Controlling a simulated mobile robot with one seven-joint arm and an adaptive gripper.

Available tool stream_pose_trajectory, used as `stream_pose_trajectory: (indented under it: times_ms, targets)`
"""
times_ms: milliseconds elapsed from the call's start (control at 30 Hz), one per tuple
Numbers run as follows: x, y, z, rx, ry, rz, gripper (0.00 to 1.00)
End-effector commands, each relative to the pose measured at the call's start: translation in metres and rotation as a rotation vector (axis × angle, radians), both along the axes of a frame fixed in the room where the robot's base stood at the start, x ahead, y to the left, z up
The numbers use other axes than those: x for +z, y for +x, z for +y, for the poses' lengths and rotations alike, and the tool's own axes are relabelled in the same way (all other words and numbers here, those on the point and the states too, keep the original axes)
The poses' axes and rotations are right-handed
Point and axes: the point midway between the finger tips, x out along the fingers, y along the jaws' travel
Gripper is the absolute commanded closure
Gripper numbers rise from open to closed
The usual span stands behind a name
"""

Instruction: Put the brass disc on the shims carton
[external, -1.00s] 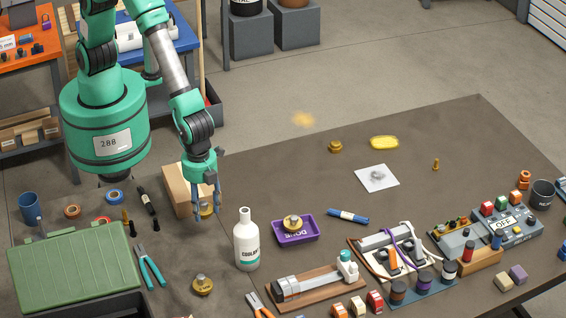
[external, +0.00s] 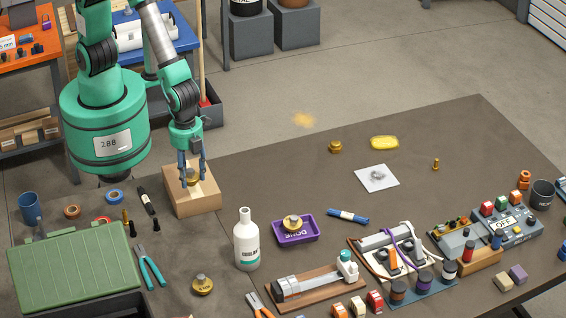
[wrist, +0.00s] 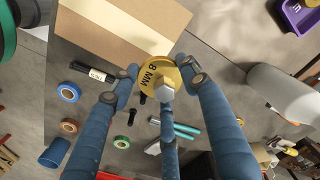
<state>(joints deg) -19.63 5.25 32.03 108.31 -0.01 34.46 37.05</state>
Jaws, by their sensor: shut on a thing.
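My gripper (external: 192,178) is shut on a brass disc (wrist: 158,73) marked "8 MM", gripping it by its edges. A grey hexagonal knob shows on the disc in the wrist view. A tan cardboard box, which looks like the shims carton (external: 191,203), stands at the table's far left edge; no label is readable on it. In the external view the disc appears over the carton's top. In the wrist view the carton (wrist: 110,25) lies just beyond the disc, which overlaps its edge. I cannot tell whether the disc touches the carton.
Other brass discs lie on the purple tray (external: 311,236), near the pliers (external: 151,268) at the front (external: 203,285), and at the back (external: 335,147). A white coolant bottle (external: 246,243) stands right of the carton. A green case (external: 75,262) is at front left.

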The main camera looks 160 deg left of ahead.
Motion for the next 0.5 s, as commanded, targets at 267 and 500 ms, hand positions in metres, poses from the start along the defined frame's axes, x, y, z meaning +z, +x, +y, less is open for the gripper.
stream_pose_trajectory:
  times_ms: [267, 500]
  targets:
    - [0.007, -0.077, -0.008, -0.013, 0.000, -0.002, 0.84]
    - [0.006, -0.143, -0.020, -0.024, 0.000, 0.000, 0.84]
